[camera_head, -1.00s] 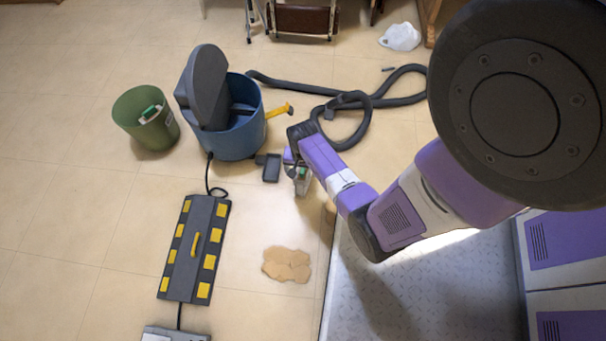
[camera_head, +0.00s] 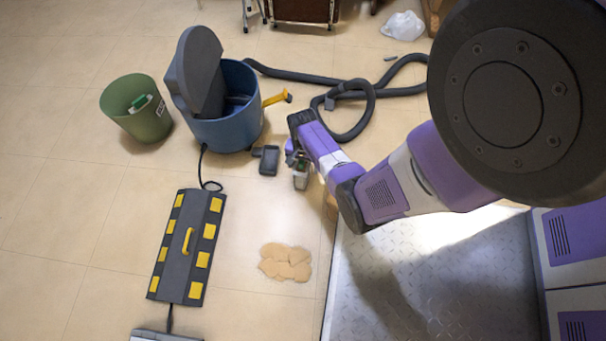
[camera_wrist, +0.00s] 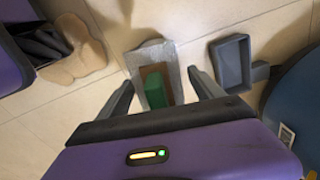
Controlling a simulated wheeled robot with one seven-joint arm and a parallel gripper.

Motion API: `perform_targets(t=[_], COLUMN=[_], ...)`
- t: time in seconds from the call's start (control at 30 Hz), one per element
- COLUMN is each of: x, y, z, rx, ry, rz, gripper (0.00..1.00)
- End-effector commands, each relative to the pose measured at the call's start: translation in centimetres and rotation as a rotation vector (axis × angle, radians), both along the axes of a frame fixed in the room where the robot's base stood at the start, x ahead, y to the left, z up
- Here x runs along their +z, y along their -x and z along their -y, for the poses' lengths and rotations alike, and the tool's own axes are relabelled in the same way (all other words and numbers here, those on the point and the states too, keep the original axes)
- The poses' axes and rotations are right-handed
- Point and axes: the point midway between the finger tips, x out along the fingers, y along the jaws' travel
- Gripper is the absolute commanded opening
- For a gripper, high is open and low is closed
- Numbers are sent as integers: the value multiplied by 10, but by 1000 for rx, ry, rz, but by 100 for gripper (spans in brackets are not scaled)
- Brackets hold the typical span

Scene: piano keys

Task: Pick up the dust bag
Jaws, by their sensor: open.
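A dust bag, grey with a brown collar and a green tab (camera_wrist: 154,88), shows in the wrist view between my gripper's two fingers (camera_wrist: 160,78). In the head view, the small grey and green dust bag (camera_head: 301,178) is just below my gripper (camera_head: 297,160), partly hidden by it. My gripper is open, with a finger on each side of the bag and a visible gap to the right finger. I cannot tell whether the left finger touches it, or its exact height over the floor.
A grey dustpan-like tray (camera_wrist: 232,64) lies right of the bag in the wrist view. A blue vacuum drum (camera_head: 228,125), a dark hose (camera_head: 370,105) and a green bin (camera_head: 143,118) holding a white-green item stand nearby. A tan crumpled patch (camera_head: 285,262) lies on open floor.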

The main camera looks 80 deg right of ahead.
Motion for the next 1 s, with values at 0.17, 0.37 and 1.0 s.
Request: perform_targets(t=[0.17, 0.37, 1.0], x=[-6, -6, -5], y=[0, 0, 0], z=[0, 0, 0], rx=[0, 1, 1], ry=[0, 0, 1], rz=[0, 0, 1], gripper=[76, 61, 0])
